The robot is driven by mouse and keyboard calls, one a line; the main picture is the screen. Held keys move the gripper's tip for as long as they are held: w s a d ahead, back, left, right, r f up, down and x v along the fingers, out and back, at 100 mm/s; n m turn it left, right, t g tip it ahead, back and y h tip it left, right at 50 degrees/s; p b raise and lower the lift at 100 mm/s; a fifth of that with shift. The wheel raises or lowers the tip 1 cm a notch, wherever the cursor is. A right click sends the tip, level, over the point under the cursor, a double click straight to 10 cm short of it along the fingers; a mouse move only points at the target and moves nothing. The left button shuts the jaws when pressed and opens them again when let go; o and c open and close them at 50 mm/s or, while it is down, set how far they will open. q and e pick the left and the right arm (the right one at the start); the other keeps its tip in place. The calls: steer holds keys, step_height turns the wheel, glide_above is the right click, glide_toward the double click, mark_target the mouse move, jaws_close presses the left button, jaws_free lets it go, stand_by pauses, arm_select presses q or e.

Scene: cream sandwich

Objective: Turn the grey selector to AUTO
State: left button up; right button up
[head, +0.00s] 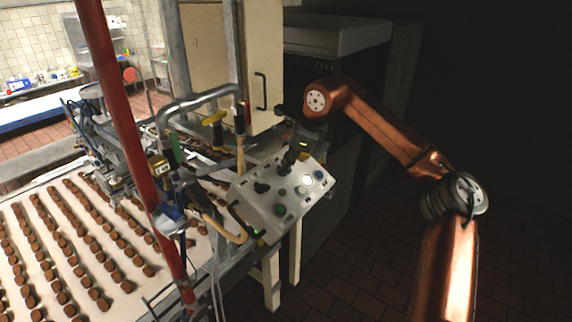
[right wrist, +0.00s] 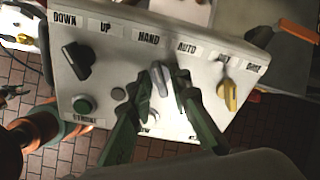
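The grey selector (right wrist: 160,79) sits on the sloping control panel (right wrist: 125,62), below the labels HAND and AUTO. Its upper end leans slightly left, toward HAND. My right gripper (right wrist: 161,76) has its two green fingers on either side of the selector, with narrow gaps seeming to show; contact is hard to judge. In the head view, my right gripper (head: 289,158) reaches down to the panel (head: 250,208) and hides the selector. My left gripper is in neither view.
A black knob (right wrist: 76,60) lies left under DOWN and UP, with a green button (right wrist: 82,105) below it. A yellow selector (right wrist: 228,94) stands close right of my fingers. A red pole (head: 130,130) and a conveyor (head: 60,292) with rows of brown pieces are left of the panel.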

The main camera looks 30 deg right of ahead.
jaws_close()
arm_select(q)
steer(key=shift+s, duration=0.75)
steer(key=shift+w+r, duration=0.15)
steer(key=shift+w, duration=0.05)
arm_select(e)
steer(key=shift+r+m, duration=0.1)
steer(key=shift+m, duration=0.3)
steer(key=shift+p, duration=0.3)
steer(key=m+p, duration=0.1)
steer(key=m, duration=0.3)
steer(key=shift+d+r+m, duration=0.1)
steer(key=shift+m, duration=0.2)
steer(key=m+p, duration=0.1)
steer(key=m, duration=0.2)
steer(key=shift+w+d+y, duration=0.1)
steer(key=shift+y, duration=0.2)
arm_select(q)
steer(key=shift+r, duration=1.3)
arm_select(e)
steer(key=shift+m, duration=1.6)
steer(key=shift+o, duration=1.3)
jaws_free()
